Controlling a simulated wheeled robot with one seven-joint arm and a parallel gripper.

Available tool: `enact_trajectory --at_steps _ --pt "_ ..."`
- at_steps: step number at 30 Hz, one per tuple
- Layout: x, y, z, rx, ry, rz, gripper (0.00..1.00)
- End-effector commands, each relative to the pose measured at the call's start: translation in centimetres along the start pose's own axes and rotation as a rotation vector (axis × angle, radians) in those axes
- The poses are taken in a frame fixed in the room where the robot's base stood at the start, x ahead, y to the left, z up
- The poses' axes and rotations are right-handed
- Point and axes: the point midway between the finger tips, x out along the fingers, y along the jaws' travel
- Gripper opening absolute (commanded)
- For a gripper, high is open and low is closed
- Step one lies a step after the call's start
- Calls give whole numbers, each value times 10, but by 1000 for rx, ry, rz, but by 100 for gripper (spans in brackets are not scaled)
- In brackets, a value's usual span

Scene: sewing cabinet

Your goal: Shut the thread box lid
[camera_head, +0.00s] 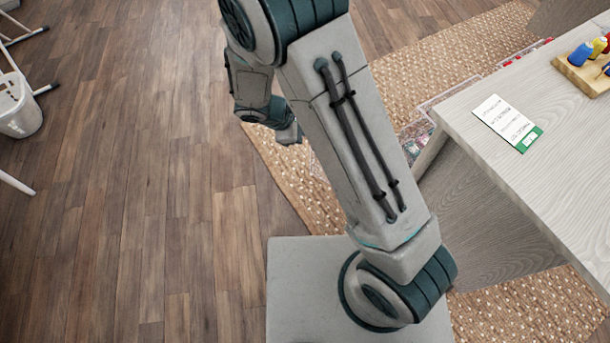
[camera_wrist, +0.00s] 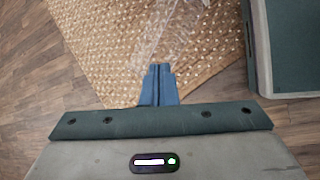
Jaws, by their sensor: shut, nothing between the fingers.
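My gripper (camera_wrist: 159,72) shows in the wrist view with its blue fingertips together and nothing between them. It points down over the woven rug. In the head view, a clear box edge with colourful contents (camera_head: 418,128) shows on the rug beside the table, partly hidden by my arm. I cannot tell how its lid stands. My fingertips are hidden in the head view.
A pale wooden table (camera_head: 560,160) stands at the right, with a card (camera_head: 507,122) and a wooden tray (camera_head: 582,78) of coloured bottles on it. Another clear box (camera_head: 523,54) lies beyond its far edge. A white bin (camera_head: 18,108) stands far left. The wooden floor (camera_head: 130,150) between is clear.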

Motion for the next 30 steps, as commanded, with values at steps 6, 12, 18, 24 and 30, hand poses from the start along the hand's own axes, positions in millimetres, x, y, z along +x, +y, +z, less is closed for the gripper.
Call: enact_trajectory --at_steps 6,12,18,24,30 --pt "76 -38 -98 -351 -64 127 0" --pt "128 -73 -163 -626 -112 231 0" --pt "153 -92 -193 -770 -136 285 0" --pt "167 -91 -196 -790 -141 292 0" --pt "204 -81 -196 -788 -141 289 0"
